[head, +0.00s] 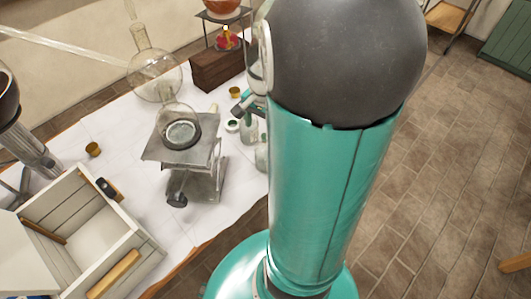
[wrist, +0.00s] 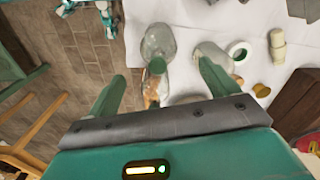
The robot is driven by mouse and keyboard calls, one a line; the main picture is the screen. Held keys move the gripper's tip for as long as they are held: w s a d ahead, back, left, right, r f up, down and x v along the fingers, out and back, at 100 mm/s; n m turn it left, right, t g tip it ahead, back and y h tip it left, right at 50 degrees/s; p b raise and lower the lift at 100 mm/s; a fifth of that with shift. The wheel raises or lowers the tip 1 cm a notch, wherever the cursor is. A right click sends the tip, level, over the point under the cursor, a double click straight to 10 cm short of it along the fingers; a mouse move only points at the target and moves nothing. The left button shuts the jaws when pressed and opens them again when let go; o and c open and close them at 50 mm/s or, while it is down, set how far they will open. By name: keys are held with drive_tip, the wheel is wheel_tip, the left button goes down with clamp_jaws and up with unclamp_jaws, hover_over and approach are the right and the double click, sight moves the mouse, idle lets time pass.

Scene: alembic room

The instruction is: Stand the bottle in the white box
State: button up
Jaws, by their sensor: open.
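The white box (head: 143,248) stands open on the table at the lower left of the head view, with a wooden handle on its front. A clear glass bottle with a green top (wrist: 157,66) shows in the wrist view, in line with the gap between my fingers. A second clear bottle (wrist: 212,52) is partly behind the right finger. Two small glass bottles (head: 249,130) (head: 262,156) also show beside my arm in the head view; I cannot match them surely. My gripper (wrist: 160,74) is open and empty, above the bottles, its tips partly hidden by my arm in the head view.
A metal stand with a round flask (head: 178,120) is between the bottles and the box. A large flask (head: 155,75), a dark wooden block (head: 218,68), a brass cup (head: 93,149) and a small white jar (wrist: 237,51) are on the white cloth. The tiled floor is right.

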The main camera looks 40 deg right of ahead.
sight(265, 135)
drive_tip(key=f, duration=0.8)
drive_tip(key=shift+s+a+f, duration=0.1)
drive_tip(key=shift+s+f, duration=0.1)
clamp_jaws()
drive_tip(key=shift+w+r, duration=0.1)
drive_tip(key=shift+r, duration=0.4)
wheel_tip(265, 135, up, 2)
drive_tip(key=shift+r, duration=0.25)
drive_tip(key=s+a+r, duration=0.7)
drive_tip(key=s+r, duration=0.2)
drive_tip(key=s, duration=0.2)
drive_tip(key=shift+s+a+r, duration=0.25)
drive_tip(key=shift+s+a, duration=0.05)
drive_tip(key=shift+a, duration=0.05)
